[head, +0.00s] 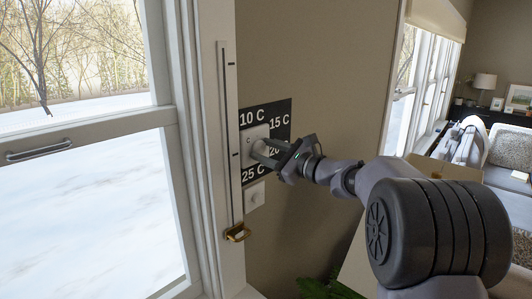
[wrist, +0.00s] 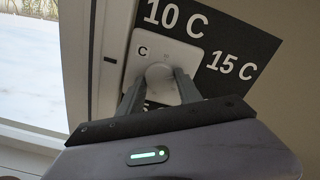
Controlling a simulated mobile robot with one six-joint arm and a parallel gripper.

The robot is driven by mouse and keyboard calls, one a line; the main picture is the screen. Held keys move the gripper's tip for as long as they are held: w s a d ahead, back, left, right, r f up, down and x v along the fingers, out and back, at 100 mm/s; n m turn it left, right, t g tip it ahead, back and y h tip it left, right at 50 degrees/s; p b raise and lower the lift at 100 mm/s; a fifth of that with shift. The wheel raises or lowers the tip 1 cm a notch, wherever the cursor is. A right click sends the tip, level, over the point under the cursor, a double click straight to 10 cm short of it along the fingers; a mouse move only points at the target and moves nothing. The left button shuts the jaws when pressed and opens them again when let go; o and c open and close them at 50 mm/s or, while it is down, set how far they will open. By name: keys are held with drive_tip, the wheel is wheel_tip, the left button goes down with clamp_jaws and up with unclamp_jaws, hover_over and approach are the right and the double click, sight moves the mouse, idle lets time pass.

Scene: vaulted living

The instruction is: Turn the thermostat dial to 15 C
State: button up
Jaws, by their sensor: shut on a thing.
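The thermostat is a white square plate (head: 250,143) on a dark label board (head: 281,108) fixed to the beige wall. The board reads 10 C, 15 C and 25 C, with a partly covered "20" between the last two. In the wrist view, the round pale dial (wrist: 159,73) stands out from the plate (wrist: 183,56), which carries a small "C" mark. My gripper (head: 265,150) reaches in from the right, its fingers shut on the dial, one on each side. In the wrist view, 15 C is at the upper right. I cannot tell which label the dial points to.
A small white wall plate (head: 255,195) is just below the board. A green plant (head: 328,290) is below. A sofa (head: 508,150) is farther right.

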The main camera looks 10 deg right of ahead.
drive_tip(key=o, duration=1.3)
drive_tip(key=shift+o, duration=0.2)
drive_tip(key=p+v, duration=0.1)
drive_tip(key=v, duration=1.6)
drive_tip(key=shift+s+d, duration=0.15)
